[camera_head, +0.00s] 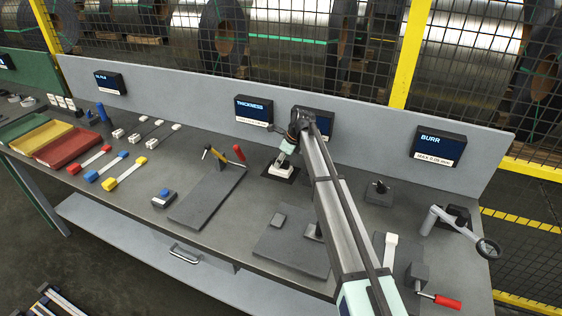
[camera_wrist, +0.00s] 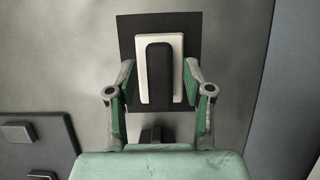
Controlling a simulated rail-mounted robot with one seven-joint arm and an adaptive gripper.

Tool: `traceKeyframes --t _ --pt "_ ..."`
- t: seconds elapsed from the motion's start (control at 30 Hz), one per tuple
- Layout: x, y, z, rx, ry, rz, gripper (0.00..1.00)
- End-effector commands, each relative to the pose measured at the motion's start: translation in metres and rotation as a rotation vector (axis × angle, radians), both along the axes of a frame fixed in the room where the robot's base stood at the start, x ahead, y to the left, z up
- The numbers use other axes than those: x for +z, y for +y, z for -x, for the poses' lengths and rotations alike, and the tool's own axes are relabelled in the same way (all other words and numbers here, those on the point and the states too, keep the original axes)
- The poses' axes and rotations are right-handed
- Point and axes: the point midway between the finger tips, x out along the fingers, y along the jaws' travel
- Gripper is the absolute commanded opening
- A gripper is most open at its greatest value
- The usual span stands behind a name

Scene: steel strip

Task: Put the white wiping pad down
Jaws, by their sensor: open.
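The white wiping pad (camera_wrist: 175,43) lies flat on a dark square mat (camera_wrist: 127,24) on the bench. It has a black grip bar (camera_wrist: 159,75) along its top. In the head view the pad (camera_head: 281,171) sits on the dark mat (camera_head: 293,179) at the back of the bench, below the gauge displays. My gripper (camera_wrist: 159,80) is open, with a green-lined finger on each side of the pad and a gap between each finger and the grip bar. In the head view my gripper (camera_head: 287,157) is right above the pad, and my arm hides part of the bench.
Left of the mat are a grey plate (camera_head: 207,196) with a yellow-handled tool and a red-handled tool (camera_head: 239,153). A grey base plate (camera_head: 285,245) lies in front. The back panel (camera_head: 370,145) with displays stands close behind. A crank device (camera_head: 460,225) is at the right.

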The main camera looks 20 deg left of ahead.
Motion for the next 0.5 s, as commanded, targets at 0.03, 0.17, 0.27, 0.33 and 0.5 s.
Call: traceKeyframes --t 0.03,0.17,0.27,0.33,0.5 --pt "0.004 -0.002 0.0 -0.001 -0.002 -0.001 0.51" --pt "0.019 -0.009 0.0 -0.001 -0.002 -0.001 0.51" --pt "0.036 -0.016 0.001 -0.001 -0.002 -0.001 0.51" --pt "0.05 -0.022 0.001 -0.001 -0.003 -0.002 0.51" --pt "0.079 -0.034 0.001 0.0 -0.001 -0.001 0.51"
